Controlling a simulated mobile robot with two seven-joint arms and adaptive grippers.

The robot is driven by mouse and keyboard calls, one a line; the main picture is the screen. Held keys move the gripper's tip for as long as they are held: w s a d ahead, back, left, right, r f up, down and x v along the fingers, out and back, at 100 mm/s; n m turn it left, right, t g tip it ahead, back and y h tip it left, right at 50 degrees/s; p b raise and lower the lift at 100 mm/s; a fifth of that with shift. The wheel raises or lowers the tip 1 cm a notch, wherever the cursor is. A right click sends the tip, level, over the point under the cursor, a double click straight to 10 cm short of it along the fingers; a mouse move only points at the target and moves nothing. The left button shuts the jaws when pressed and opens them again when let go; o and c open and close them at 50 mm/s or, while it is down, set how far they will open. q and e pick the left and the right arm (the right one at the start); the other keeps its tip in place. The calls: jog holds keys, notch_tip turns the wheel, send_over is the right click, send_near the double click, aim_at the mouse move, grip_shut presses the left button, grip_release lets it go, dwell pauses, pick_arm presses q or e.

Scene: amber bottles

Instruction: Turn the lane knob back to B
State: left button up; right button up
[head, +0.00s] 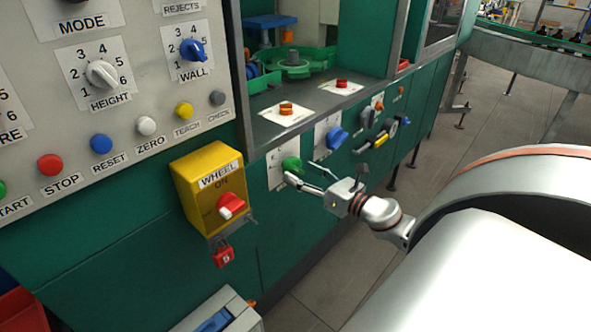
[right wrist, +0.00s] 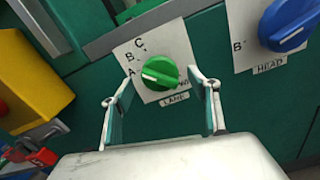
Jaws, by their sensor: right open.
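The green lane knob (right wrist: 160,72) sits on a white plate marked A, B and C, with a LANE label below it. Its white pointer mark points left, nearest the letter A. In the head view the knob (head: 291,164) is on the green cabinet front, right of the yellow wheel box. My right gripper (right wrist: 160,88) is open, with one finger on each side of the knob in the wrist view. I cannot tell whether either finger touches it. In the head view the right gripper (head: 302,173) reaches in from the right. My left gripper is not in view.
A blue HEAD knob (right wrist: 288,24) is just right of the lane plate. The yellow wheel box (head: 208,180) with a red switch (head: 231,205) is to the left. A red padlock tag (head: 223,257) hangs below it. More knobs, including a yellow-handled one (head: 380,140), line the cabinet beyond.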

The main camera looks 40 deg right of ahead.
jog(key=s, duration=0.8)
jog(key=shift+s+d, duration=0.15)
jog(key=shift+d, duration=0.2)
jog(key=s+a+f+m+g+h, duration=0.2)
jog(key=s+a+f+m+g, duration=0.1)
jog(key=a+f+m, duration=1.3)
jog(key=s+a+f+m+g+y, duration=0.1)
jog(key=s+a+f+m+g, duration=0.1)
jog(key=a+f+m, duration=0.3)
jog(key=s+a+f+m+g+y, duration=0.2)
jog(key=s+a+f+m, duration=0.3)
jog(key=a+m, duration=0.4)
jog(key=shift+s+f+m, duration=0.15)
jog(key=shift+f+m, duration=0.15)
jog(key=shift+f, duration=0.15)
